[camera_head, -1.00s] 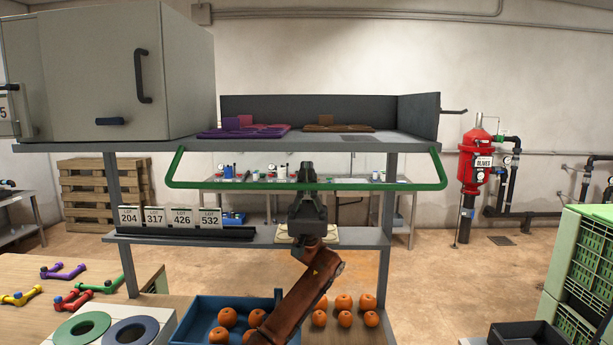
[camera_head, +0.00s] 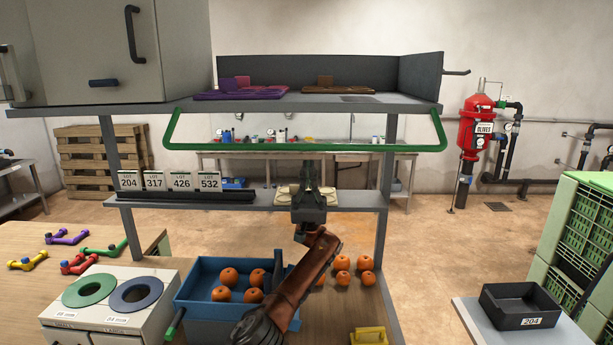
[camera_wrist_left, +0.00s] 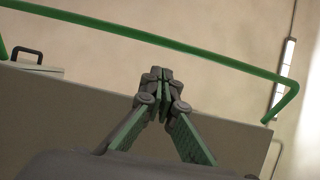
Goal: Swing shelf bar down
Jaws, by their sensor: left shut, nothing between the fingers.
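The shelf bar is a green U-shaped bar (camera_head: 240,147) along the front of the upper shelf (camera_head: 290,104). Its side arms slope down from the shelf's ends, and its long front run hangs below the shelf edge. My left gripper (camera_head: 310,164) is shut and empty, pointing up just below the middle of the bar in the head view, apart from it in the picture. In the left wrist view the shut fingertips (camera_wrist_left: 165,80) are in front of the shelf's underside, and the bar (camera_wrist_left: 180,50) crosses beyond them. My right gripper is out of view.
A lower shelf (camera_head: 350,199) with a row of lot cards (camera_head: 182,181) lies behind my left gripper. A grey cabinet (camera_head: 165,55) stands on the upper shelf. A blue crate of oranges (camera_head: 200,312) is below. Green crates (camera_head: 570,230) stand at the right.

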